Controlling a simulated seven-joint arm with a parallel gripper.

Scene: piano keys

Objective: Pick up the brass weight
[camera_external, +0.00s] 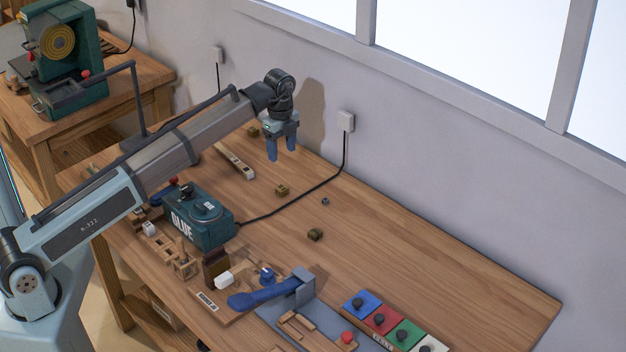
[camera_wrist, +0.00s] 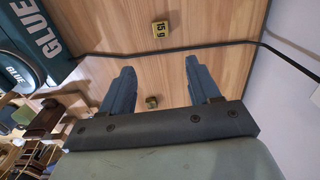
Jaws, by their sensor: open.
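Several small brass weights lie on the wooden bench. In the external view, one (camera_external: 282,190) is in the middle on the far side of the black cable, another (camera_external: 315,235) is on the near side, and a third (camera_external: 253,132) lies near the wall. In the wrist view, one weight marked "15 g" (camera_wrist: 160,29) lies past the cable. A second weight (camera_wrist: 151,102) shows between my fingers, close to the gripper's crossbar. My gripper (camera_external: 281,153) has blue fingers pointing down, open and empty, above the bench; it also shows in the wrist view (camera_wrist: 160,66).
A green glue machine (camera_external: 200,217) stands left of the weights. Its black cable (camera_external: 305,192) crosses the bench to a wall socket (camera_external: 346,121). A blue-handled tool (camera_external: 265,297) and coloured keys (camera_external: 382,318) are at the front. The bench's right part is clear.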

